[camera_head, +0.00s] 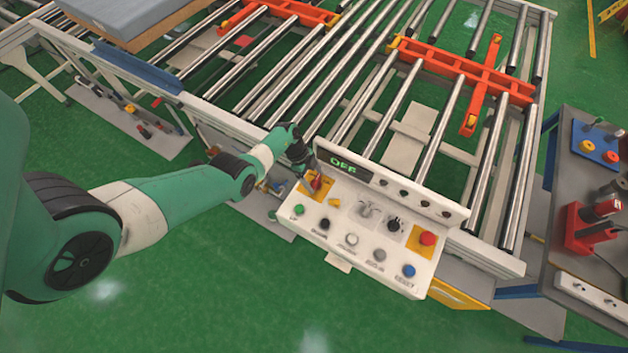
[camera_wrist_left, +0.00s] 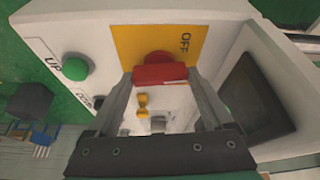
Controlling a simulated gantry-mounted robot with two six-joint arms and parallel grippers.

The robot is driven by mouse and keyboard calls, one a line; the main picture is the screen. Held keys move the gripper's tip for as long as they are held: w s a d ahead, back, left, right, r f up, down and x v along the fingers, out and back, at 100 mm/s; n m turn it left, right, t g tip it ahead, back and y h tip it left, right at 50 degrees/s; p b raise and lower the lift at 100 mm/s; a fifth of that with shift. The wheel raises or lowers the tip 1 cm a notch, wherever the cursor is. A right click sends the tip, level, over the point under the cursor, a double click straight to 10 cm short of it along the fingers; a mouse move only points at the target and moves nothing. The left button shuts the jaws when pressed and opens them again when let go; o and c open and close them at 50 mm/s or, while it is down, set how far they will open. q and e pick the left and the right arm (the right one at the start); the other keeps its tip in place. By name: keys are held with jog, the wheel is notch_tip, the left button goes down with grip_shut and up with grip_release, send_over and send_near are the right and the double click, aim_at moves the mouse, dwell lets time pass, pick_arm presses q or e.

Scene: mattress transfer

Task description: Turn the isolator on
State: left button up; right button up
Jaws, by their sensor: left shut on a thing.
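The isolator (camera_head: 316,183) is a red rotary handle on a yellow plate at the upper left of the white control panel (camera_head: 335,215). My left gripper (camera_head: 308,171) is at it from above. In the left wrist view the red isolator handle (camera_wrist_left: 160,73) lies between the two fingers of the left gripper (camera_wrist_left: 161,82), which are shut on it. The handle lies crosswise in that view, below the word OFF on the yellow plate. The dark display (camera_head: 343,165) on the panel reads OFF in green. My right gripper is not in view.
The panel also bears a green button (camera_head: 299,210), a small yellow switch (camera_head: 334,203), a red button (camera_head: 428,238) on yellow and a blue button (camera_head: 408,271). A roller conveyor (camera_head: 330,85) stands behind. A dark cart (camera_head: 575,205) stands at right. Green floor is clear in front.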

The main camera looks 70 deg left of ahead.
pick_arm(q)
jog(key=shift+w+f+m+g+b, duration=0.1)
jog(key=shift+f+m+g+b, duration=0.15)
jog(key=shift+m+b, duration=0.55)
jog(key=m+g+b, duration=0.1)
jog(key=m+b, duration=0.3)
jog(key=b, duration=0.1)
jog(key=m+g+h+b, duration=0.1)
jog(key=m+g+b, duration=0.1)
jog(key=m+b, duration=0.2)
jog(key=shift+w+a+f+b, duration=0.1)
jog(key=shift+w+b, duration=0.05)
jog(key=shift+b, duration=0.7)
jog(key=shift+r+m+b, duration=0.25)
jog(key=shift+m+b, duration=0.05)
jog(key=shift+b, duration=0.35)
jog(key=o, duration=1.1)
jog(key=shift+o, duration=0.2)
jog(key=shift+r, duration=0.1)
jog(key=p+v, duration=0.2)
jog(key=v, duration=0.9)
jog(key=shift+w+r, duration=0.15)
jog(key=shift+r, duration=0.1)
jog(key=shift+a, duration=0.1)
